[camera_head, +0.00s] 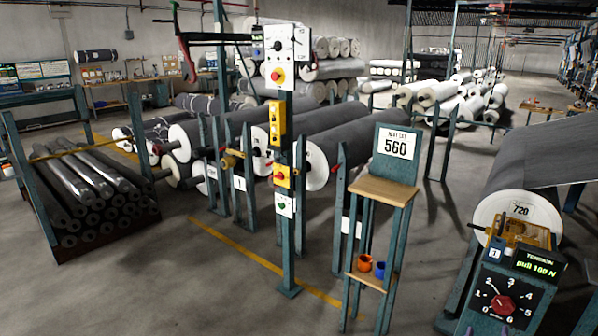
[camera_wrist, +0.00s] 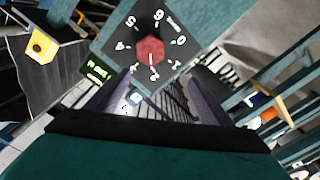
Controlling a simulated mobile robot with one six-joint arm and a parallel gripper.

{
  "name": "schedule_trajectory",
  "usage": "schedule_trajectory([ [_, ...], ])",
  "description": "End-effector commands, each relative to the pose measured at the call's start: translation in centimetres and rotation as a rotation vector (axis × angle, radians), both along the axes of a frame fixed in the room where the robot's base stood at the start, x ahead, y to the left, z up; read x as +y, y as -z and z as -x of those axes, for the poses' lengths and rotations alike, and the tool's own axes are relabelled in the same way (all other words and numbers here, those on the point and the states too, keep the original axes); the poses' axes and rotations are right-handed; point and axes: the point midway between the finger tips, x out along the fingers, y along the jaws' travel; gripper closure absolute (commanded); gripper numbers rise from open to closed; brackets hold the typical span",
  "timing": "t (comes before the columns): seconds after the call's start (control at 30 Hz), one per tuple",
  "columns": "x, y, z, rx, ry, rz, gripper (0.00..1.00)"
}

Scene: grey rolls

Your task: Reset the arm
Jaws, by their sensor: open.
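My gripper (camera_wrist: 160,80) shows in the wrist view as two dark purple-grey fingers standing apart, with nothing between them. Beyond the fingertips is a dark dial panel (camera_wrist: 118,38) with a red knob (camera_wrist: 150,50) and white numbers, tilted in this view. The gap between the fingertips and the knob cannot be judged. In the head view the same kind of panel (camera_head: 484,284) with a red knob (camera_head: 502,305) stands at the lower right, under a display reading pull 100 N (camera_head: 537,265).
A grey roll marked 720 (camera_head: 492,213) lies behind the panel. A stand with a 560 sign (camera_head: 397,143) holds an orange cup (camera_head: 364,262) and a blue cup (camera_head: 378,271). A post with switch boxes (camera_head: 288,240) stands mid-view. The floor at lower left is clear.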

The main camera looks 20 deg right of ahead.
Motion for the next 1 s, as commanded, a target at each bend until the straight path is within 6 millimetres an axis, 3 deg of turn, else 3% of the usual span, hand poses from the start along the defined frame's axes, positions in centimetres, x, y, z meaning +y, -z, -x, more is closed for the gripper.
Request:
schedule_trajectory([
  [0.5, 12.4, 0.7, -12.1, 0.025, -0.256, -0.033, 0.26],
  [0.73, 18.9, 2.4, -16.2, 0.070, -0.364, -0.081, 0.26],
  [1.0, 27.0, 6.0, -19.3, 0.171, -0.477, -0.192, 0.26],
])
